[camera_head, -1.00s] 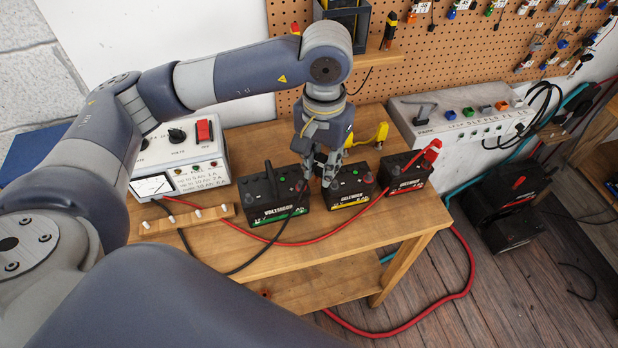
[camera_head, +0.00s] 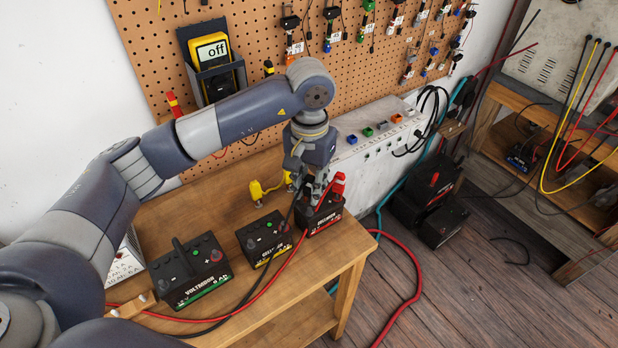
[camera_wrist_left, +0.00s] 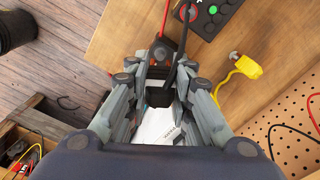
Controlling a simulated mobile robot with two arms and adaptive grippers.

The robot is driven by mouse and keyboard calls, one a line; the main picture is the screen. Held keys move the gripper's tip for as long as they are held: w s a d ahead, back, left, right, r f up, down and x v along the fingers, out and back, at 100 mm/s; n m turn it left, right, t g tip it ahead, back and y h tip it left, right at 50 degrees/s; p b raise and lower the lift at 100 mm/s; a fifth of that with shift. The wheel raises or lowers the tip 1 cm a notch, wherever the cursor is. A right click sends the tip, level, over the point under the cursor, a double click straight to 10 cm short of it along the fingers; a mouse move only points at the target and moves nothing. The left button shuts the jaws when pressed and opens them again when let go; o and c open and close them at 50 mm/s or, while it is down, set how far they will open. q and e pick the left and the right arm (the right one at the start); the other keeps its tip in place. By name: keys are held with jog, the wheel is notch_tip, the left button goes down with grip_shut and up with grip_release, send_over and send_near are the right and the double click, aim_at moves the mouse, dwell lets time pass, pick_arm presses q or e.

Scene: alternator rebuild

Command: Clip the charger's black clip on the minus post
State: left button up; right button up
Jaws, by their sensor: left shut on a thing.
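My left gripper (camera_head: 313,200) is over the right-hand battery (camera_head: 325,221) and shut on the black clip, which the fingers mostly hide. The black lead (camera_head: 287,226) rises to the gripper; it also shows in the left wrist view (camera_wrist_left: 184,47) beside the fingers (camera_wrist_left: 160,98). The red clip (camera_head: 338,185) stands at the right side of this battery, close to the gripper. The minus post is hidden behind the fingers, so I cannot tell whether the clip touches it. My right gripper is not in view.
A middle battery (camera_head: 264,238) and a left battery (camera_head: 190,272) stand on the wooden bench (camera_head: 338,255). A yellow clip (camera_head: 257,191) lies behind the middle battery. The red lead (camera_head: 404,262) hangs off the bench's right side. A grey socket box (camera_head: 372,150) is behind.

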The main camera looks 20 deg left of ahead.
aim_at(310, 195)
pick_arm(q)
jog(key=shift+f, duration=0.5)
jog(key=shift+f+b, duration=0.75)
jog(key=shift+b, duration=0.05)
jog(key=shift+f+b, duration=0.55)
jog(key=shift+b, duration=0.05)
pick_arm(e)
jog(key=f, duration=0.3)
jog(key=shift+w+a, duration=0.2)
pick_arm(q)
jog(key=o, duration=0.8)
jog(key=shift+o, duration=0.2)
jog(key=shift+r, duration=0.2)
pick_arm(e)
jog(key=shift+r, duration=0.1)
